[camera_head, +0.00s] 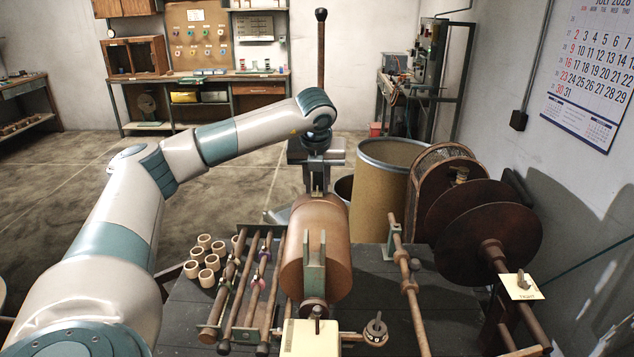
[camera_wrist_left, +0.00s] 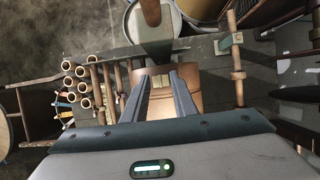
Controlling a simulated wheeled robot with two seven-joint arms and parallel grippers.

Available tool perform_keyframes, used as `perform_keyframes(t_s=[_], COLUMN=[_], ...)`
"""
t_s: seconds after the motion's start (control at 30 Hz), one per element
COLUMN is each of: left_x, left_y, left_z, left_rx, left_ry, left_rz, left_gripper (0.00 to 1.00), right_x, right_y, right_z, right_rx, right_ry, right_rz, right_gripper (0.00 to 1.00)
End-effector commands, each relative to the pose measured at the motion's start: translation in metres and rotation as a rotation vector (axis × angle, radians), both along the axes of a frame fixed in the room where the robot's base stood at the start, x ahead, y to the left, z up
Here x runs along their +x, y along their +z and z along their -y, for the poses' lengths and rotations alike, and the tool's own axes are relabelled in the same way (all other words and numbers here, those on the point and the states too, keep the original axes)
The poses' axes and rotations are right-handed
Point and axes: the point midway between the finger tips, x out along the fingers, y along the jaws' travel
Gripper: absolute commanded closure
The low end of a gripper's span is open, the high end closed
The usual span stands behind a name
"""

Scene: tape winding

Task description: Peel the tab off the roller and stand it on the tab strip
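The roller (camera_head: 330,225) is a copper-brown drum lying in the machine at the middle of the bench. My left gripper (camera_head: 317,190) points down at the roller's far upper side, its two fingers apart. In the left wrist view, the gripper (camera_wrist_left: 159,78) is open above the roller (camera_wrist_left: 187,105). A small pale patch (camera_wrist_left: 160,83) shows on the roller between the fingertips; I cannot tell whether it is the tab or whether the fingers touch it. I cannot clearly make out the tab strip. My right gripper is out of view.
Left of the roller are parallel rods (camera_head: 247,300) and several small tan rings (camera_head: 204,258). A green upright bracket (camera_head: 315,265) stands before the roller. A drum bin (camera_head: 378,190) is behind; dark discs (camera_head: 488,232) stand at right. A tall post (camera_head: 321,60) rises behind.

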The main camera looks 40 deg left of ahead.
Motion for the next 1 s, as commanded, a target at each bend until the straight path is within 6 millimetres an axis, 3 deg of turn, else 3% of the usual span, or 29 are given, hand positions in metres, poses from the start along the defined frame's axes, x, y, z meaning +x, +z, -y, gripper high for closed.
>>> perform_keyframes(t_s=[0.23, 0.33, 1.0], left_x=[-0.0001, -0.0002, -0.0002], left_y=[-0.0002, -0.0001, 0.0012], left_z=[-0.0001, -0.0001, 0.0000], left_rx=[0.000, 0.000, -0.001], left_ry=[0.000, 0.000, 0.000], left_rz=[0.000, 0.000, -0.001], left_gripper=[0.77, 1.00, 1.00], right_x=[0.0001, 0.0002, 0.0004], right_y=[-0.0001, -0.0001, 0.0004], right_z=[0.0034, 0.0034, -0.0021], right_rx=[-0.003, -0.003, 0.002], right_ry=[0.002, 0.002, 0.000], right_rz=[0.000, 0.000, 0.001], right_gripper=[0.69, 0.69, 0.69])
